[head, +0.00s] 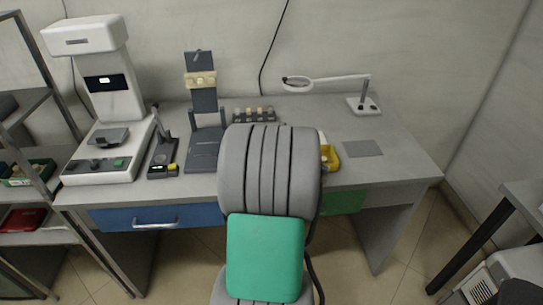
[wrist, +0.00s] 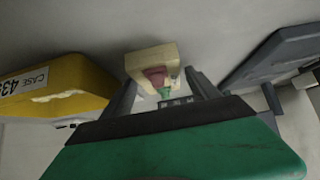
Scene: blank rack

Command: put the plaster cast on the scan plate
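A cream block with a reddish, toothed-looking patch, seemingly the plaster cast (wrist: 143,62), shows in the wrist view at my fingertips. My gripper (wrist: 162,77) has its dark fingers apart on either side of the block's near end. I cannot tell whether they press on it. In the head view my arm hides the gripper and this block. The scan plate (head: 108,137) is a small dark plate on the white scanner (head: 111,95) at the left of the bench, with nothing visible on it.
A yellow case tray (head: 333,158) stands just right of my arm; it shows close at the left in the wrist view (wrist: 50,85). A dark stand (head: 203,100) with a cream piece (head: 200,80), a small dark device (head: 163,157) and a row of blocks (head: 253,115) stand left of my arm.

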